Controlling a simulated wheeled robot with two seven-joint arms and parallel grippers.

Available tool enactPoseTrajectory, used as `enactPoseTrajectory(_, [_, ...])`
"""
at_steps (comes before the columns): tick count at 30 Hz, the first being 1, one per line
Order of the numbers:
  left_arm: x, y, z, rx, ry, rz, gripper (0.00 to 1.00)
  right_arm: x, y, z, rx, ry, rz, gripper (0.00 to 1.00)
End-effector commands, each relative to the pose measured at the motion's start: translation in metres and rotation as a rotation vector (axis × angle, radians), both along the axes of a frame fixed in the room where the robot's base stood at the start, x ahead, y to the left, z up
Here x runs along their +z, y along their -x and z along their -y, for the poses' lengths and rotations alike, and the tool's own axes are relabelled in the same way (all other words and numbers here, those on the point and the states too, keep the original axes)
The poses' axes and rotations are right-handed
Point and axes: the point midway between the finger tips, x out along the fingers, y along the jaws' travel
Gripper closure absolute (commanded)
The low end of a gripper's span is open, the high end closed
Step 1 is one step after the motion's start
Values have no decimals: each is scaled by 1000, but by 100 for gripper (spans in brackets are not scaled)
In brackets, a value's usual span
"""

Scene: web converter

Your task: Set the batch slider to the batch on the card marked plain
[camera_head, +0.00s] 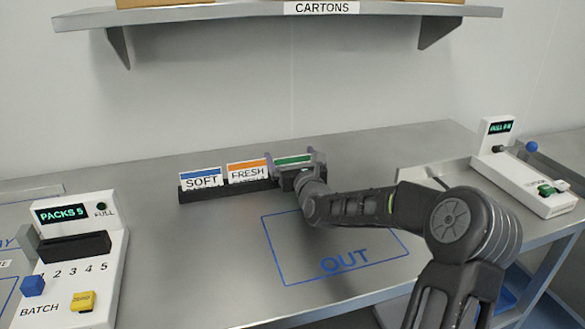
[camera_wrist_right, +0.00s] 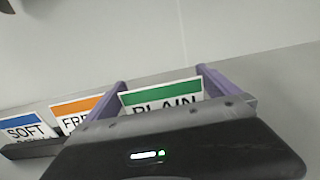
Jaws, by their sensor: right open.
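The PLAIN card with a green band (camera_head: 293,160) stands in a black card rack (camera_head: 225,190) at the back of the table. In the right wrist view the PLAIN card (camera_wrist_right: 162,95) sits between the two purple fingers. My right gripper (camera_head: 295,158) is open around this card; I cannot tell whether it touches it. The lower part of the card is hidden by the gripper. The batch unit (camera_head: 75,260) at the left has numbers 1 to 5, a display reading "PACKS 5", a blue knob (camera_head: 33,286) near the low end and a yellow button (camera_head: 82,301). My left gripper is not in view.
The SOFT card (camera_head: 201,178) and FRESH card (camera_head: 248,171) stand left of PLAIN in the rack. A blue OUT outline (camera_head: 278,265) marks bare table. Another white control unit (camera_head: 525,175) stands at the right. A CARTONS shelf (camera_head: 240,14) hangs above.

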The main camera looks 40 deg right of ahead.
Motion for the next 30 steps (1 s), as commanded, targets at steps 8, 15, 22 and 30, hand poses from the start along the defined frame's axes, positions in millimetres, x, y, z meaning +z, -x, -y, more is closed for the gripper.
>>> enactPoseTrajectory(8, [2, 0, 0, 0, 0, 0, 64, 1, -16, 6, -1, 1, 1, 0])
enactPoseTrajectory(15, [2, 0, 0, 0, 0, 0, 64, 0, -15, 6, -3, 1, 1, 0])
enactPoseTrajectory(22, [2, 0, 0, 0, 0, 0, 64, 0, -15, 7, -3, 1, 0, 0])
enactPoseTrajectory(30, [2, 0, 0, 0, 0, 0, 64, -2, -15, 8, -5, 0, -2, 21])
